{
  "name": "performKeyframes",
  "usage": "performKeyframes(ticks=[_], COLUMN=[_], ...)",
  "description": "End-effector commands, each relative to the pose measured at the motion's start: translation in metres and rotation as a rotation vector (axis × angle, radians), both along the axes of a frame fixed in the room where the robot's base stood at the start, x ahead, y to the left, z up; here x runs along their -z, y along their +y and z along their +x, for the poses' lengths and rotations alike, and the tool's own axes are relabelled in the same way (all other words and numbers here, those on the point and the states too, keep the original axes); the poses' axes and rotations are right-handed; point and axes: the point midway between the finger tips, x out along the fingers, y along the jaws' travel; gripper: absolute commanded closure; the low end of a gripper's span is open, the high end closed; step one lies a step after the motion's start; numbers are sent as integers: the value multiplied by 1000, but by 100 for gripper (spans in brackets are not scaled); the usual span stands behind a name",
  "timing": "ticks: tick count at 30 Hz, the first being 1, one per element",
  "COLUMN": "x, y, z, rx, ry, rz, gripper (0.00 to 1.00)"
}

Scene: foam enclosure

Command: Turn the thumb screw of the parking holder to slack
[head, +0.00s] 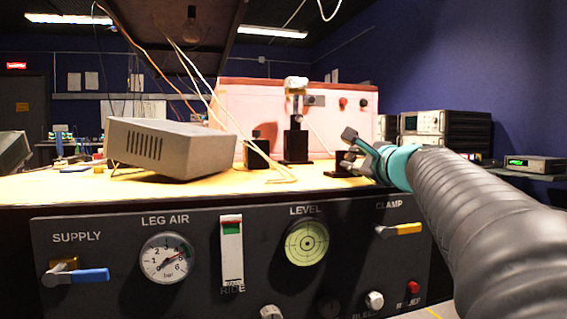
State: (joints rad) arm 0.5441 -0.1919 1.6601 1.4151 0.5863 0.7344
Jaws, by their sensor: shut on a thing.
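My gripper (352,149) is at the right part of the yellow bench top, reaching in from the right beyond the front panel. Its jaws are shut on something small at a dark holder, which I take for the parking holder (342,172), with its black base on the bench. The thumb screw itself is hidden by the fingers and too small to make out. To the left stands a black post on a block (295,148) with a pale piece (296,84) on top, apart from my gripper.
A grey box (172,148) lies tilted on the left of the bench top (60,188). Thin cables (222,120) hang down to the bench. The front panel (120,295) carries gauges, a yellow clamp lever (405,229) and knobs. A pinkish foam wall (245,105) closes the back.

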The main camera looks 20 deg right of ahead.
Motion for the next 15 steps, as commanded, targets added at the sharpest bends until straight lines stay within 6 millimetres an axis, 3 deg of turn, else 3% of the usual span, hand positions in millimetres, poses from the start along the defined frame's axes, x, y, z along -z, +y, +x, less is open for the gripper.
performKeyframes(ticks=[15], x=[1], y=[-1], z=[0], rx=[0], ry=[-11], rz=[-356], gripper=[100])
